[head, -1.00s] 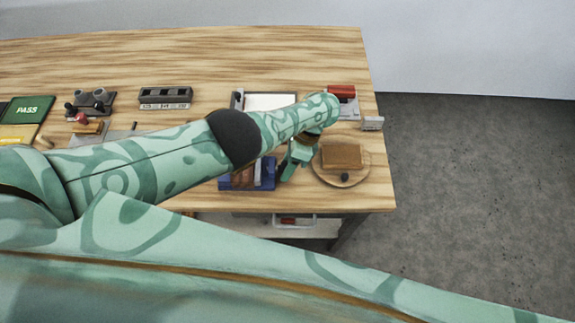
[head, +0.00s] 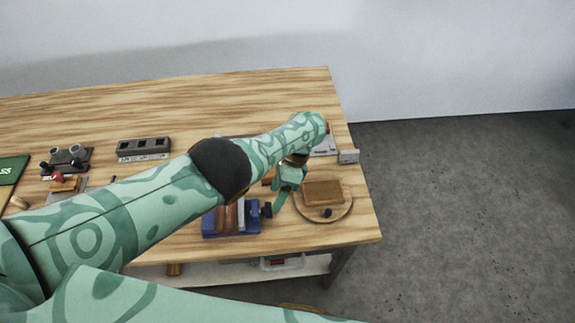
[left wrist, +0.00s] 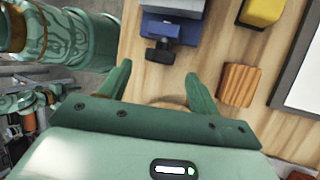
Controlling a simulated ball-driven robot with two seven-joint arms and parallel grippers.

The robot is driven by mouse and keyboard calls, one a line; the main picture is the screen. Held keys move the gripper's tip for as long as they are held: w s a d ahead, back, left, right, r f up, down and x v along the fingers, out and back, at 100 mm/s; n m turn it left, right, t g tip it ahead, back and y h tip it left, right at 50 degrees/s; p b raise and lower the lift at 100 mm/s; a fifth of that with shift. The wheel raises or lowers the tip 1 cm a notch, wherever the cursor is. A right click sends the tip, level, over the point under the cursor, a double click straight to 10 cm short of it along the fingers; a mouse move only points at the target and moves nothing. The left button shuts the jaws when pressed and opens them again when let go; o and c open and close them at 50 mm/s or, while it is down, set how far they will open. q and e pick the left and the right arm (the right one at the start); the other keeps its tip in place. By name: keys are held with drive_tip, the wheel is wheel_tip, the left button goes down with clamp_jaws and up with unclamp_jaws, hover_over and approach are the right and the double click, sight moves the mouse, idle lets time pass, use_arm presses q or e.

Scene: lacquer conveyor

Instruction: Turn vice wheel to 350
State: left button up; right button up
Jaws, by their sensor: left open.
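The blue vice (head: 225,222) stands near the front edge of the bench, with brown and grey jaw parts on top. Its dark wheel (head: 267,209) is on its right side. My left gripper (head: 276,200) is just beside the wheel, pointing down. In the left wrist view the vice (left wrist: 188,32) is at the top, and its black wheel (left wrist: 160,52) lies just beyond the gap between my open, empty fingers (left wrist: 157,76). Contact with the wheel does not show. My right gripper is in neither view.
A round wooden board (head: 345,208) with a brown block (head: 323,191) stands close right of my left gripper. A wooden block (left wrist: 238,85) lies beside the right finger in the left wrist view.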

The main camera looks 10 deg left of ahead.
use_arm(q)
drive_tip(key=b+v, duration=0.2)
drive_tip(key=v, duration=0.8)
drive_tip(key=shift+r, duration=0.25)
drive_tip(key=shift+d+f, duration=0.1)
